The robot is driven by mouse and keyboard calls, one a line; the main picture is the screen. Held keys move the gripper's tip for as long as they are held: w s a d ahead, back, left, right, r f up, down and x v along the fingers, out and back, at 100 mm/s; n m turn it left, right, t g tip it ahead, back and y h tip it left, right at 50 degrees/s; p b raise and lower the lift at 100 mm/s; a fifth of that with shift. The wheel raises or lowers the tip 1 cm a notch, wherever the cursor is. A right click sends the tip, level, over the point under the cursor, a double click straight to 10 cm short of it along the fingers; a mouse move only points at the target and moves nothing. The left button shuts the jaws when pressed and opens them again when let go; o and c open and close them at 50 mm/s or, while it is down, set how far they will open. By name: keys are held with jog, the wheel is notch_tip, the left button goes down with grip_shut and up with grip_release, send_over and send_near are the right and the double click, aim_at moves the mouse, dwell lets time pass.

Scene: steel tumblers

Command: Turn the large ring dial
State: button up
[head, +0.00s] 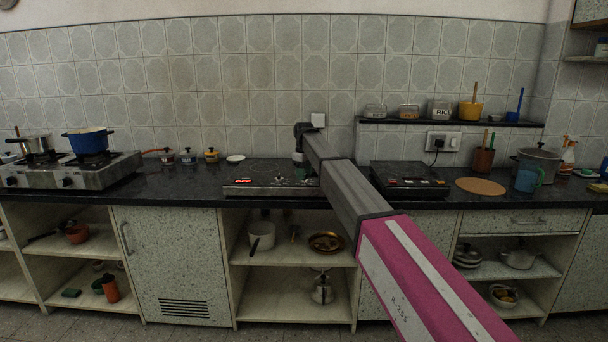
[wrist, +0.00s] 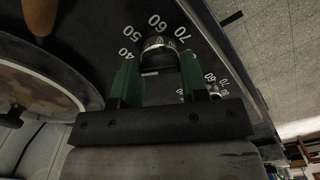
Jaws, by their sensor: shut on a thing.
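The large ring dial (wrist: 158,44) is a dark knob with a bright metal rim and white marks. White numbers from 40 to 70 are printed around it on a black panel. My gripper (wrist: 157,60) has its two green fingers on either side of the dial, shut on it. In the head view my gripper (head: 300,156) is over the back right part of a black countertop appliance (head: 262,188) with a lit red display. The arm and gripper hide the dial there.
A smaller dial (wrist: 190,92) with its own numbers sits beside the right finger. A second black appliance (head: 408,182) stands right of my arm. A gas stove (head: 70,172) with a blue pot (head: 88,140) is at the left.

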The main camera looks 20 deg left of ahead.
jog(key=n, duration=0.6)
jog(key=shift+n, duration=0.3)
dwell(0.4)
jog(key=o, duration=0.9)
notch_tip(320, 180, up, 11)
jog(key=shift+f, duration=0.1)
jog(key=shift+w, duration=0.1)
